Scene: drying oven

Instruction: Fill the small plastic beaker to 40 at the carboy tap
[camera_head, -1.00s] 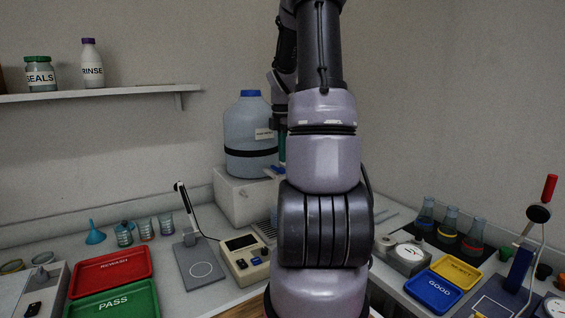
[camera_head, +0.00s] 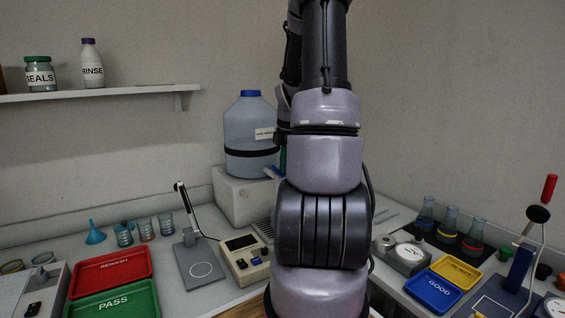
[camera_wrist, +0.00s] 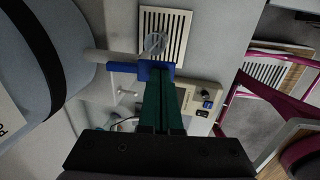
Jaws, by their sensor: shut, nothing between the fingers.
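The blue-capped carboy (camera_head: 250,125) stands on a white block, and its side shows at the left of the wrist view (camera_wrist: 50,50). Its tap has a blue lever (camera_wrist: 150,70), also seen in the head view (camera_head: 273,172). My gripper (camera_wrist: 163,80) is shut and empty, its green fingertips at the blue lever; I cannot tell whether they touch it. A clear round thing (camera_wrist: 155,43) shows over the drain grate (camera_wrist: 178,20); it may be the small beaker, and no fill level is readable. My arm hides much of the tap area in the head view.
Several clear vessels (camera_head: 145,229) stand by a blue funnel (camera_head: 96,234) on the left bench. A stand (camera_head: 195,258) and a control box (camera_head: 245,260) sit in front of the carboy.

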